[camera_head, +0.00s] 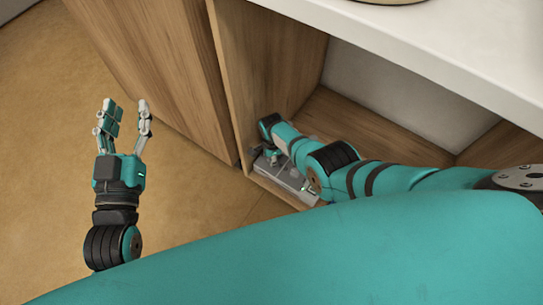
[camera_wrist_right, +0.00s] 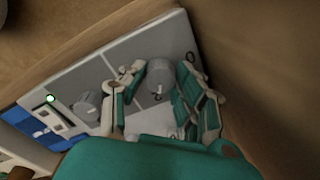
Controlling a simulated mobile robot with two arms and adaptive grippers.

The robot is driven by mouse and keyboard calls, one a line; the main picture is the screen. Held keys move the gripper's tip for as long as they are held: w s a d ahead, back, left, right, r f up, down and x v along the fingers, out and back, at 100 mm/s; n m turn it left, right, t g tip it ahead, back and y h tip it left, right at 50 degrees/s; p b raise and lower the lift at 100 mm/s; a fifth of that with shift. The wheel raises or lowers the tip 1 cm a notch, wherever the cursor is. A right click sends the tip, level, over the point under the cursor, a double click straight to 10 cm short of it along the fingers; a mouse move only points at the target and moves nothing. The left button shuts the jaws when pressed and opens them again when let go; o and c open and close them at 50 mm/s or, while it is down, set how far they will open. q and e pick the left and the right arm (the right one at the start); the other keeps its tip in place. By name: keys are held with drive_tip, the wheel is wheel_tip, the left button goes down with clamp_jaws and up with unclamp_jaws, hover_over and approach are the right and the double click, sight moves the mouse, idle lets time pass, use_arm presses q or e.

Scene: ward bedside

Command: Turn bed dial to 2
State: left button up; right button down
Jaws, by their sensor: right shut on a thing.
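In the right wrist view, a grey control panel (camera_wrist_right: 120,55) carries two round grey dials. One dial (camera_wrist_right: 160,77) sits between the fingers of my right gripper (camera_wrist_right: 163,70), which is shut on it. The other dial (camera_wrist_right: 88,106) is to its left, clear of the fingers. I cannot read any number or pointer position. In the head view, the panel (camera_head: 290,178) lies low in the wooden cabinet, partly covered by my right gripper (camera_head: 272,153). My left gripper (camera_head: 124,118) is open and empty, over the floor at left.
A small lit green indicator (camera_wrist_right: 50,99) and a blue area (camera_wrist_right: 38,124) are at the panel's left. Wooden cabinet walls (camera_head: 262,70) stand close around my right arm, with a white top (camera_head: 440,45) above. The floor (camera_head: 45,150) at left is clear.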

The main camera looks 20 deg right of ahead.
drive_tip(key=c, duration=1)
unclamp_jaws()
drive_tip(key=shift+d, duration=0.1)
drive_tip(key=shift+o, duration=0.2)
drive_tip(key=shift+r, duration=0.75)
wheel_tip(320, 180, up, 10)
drive_tip(key=shift+s+r, duration=0.25)
